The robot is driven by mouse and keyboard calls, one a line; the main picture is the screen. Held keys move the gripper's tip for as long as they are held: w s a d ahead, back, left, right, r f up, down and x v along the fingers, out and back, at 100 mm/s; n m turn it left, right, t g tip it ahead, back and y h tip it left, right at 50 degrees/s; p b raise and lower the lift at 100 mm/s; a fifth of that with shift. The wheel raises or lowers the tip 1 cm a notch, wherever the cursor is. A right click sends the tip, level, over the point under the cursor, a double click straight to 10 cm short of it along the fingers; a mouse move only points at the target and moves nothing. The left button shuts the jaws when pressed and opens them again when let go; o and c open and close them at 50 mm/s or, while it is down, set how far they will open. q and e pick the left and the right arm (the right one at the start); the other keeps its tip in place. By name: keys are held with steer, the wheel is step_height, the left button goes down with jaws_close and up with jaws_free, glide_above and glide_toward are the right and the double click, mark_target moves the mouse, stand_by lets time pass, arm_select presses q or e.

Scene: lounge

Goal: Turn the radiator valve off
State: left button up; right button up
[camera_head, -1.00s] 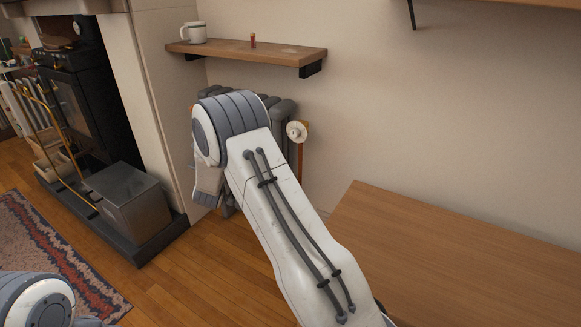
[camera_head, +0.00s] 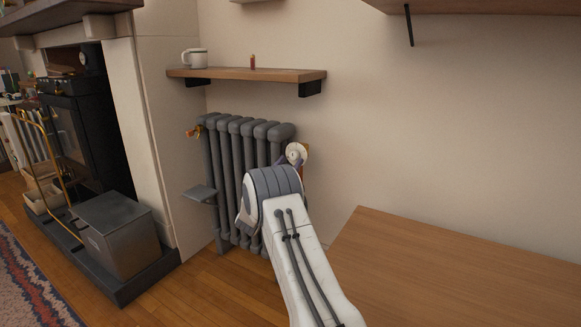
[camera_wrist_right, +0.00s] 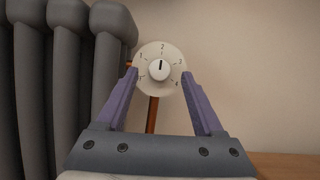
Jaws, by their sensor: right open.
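The radiator valve shows in the right wrist view as a round cream dial (camera_wrist_right: 174,53) with numbers around its rim and a white centre knob (camera_wrist_right: 159,70). The knob's dark mark points up, toward the 2. In the head view the valve (camera_head: 296,153) sits at the radiator's right end, just above my right wrist. My right gripper (camera_wrist_right: 159,76) is open, its purple fingers on either side of the dial's lower part. I cannot tell whether they touch it. In the head view my arm hides the fingers. My left gripper is not in view.
The grey ribbed radiator (camera_head: 233,145) stands against the wall, left of the valve. A wooden shelf (camera_head: 235,76) with a mug (camera_head: 195,58) and a small red item (camera_head: 253,62) is above. A wooden tabletop (camera_head: 450,270) lies at right. A copper-coloured pipe (camera_wrist_right: 152,115) runs below the dial.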

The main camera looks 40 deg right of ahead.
steer(key=shift+x, duration=0.8)
steer(key=shift+a, duration=0.1)
jaws_close()
steer(key=shift+n, duration=0.4)
